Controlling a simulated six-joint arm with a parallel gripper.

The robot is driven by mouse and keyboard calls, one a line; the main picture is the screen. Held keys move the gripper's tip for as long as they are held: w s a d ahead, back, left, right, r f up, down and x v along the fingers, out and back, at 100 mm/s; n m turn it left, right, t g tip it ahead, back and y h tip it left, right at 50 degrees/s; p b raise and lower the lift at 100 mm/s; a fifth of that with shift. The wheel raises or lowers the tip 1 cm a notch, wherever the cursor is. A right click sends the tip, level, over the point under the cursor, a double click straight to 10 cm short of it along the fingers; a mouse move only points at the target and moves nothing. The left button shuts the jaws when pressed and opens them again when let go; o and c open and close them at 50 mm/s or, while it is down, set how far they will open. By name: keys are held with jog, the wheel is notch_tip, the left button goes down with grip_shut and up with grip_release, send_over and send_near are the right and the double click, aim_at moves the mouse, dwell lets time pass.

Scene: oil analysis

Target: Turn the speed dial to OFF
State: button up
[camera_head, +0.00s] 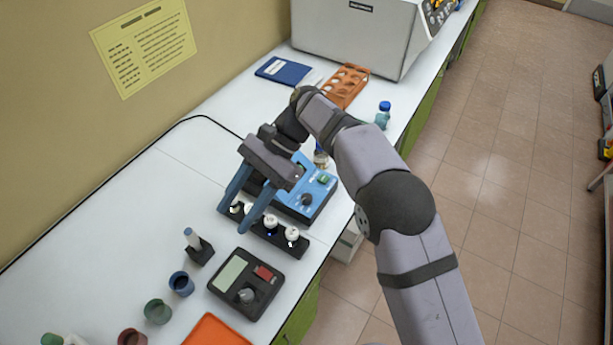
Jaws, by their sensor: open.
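A blue device (318,188) stands near the front edge of the white bench, with a dark round dial (307,200) and a green button (323,179). A black box (228,287) nearer me has a pale display, a red switch (264,272) and a grey knob (246,296). The labels are too small to read, so I cannot tell which knob is the speed dial or its setting. My gripper (238,214) is open, its two blue fingers pointing down over a black rack, left of the blue device. The gripper and arm hide part of the device.
A small black stand (203,254) with a tube, several coloured cups (181,284) and an orange tray (213,333) are nearer me. A blue-capped bottle (383,115) and orange rack (346,84) stand behind. The left bench is clear.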

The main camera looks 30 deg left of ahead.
jog(key=w+d+f+t+h, duration=0.2)
jog(key=w+f+t, duration=0.2)
jog(key=w, duration=0.3)
jog(key=n+t, duration=0.1)
jog(key=t, duration=0.5)
send_over(307, 197)
notch_tip(307, 197, down, 2)
jog(key=shift+s+d+f+h, duration=0.1)
jog(key=shift+d+h, duration=0.05)
jog(key=shift+h, duration=0.25)
jog(key=shift+a, duration=0.2)
jog(key=shift+f+p, duration=1.2)
jog(key=shift+f, duration=2.45)
jog(key=c, duration=1)
jog(key=shift+c, duration=0.2)
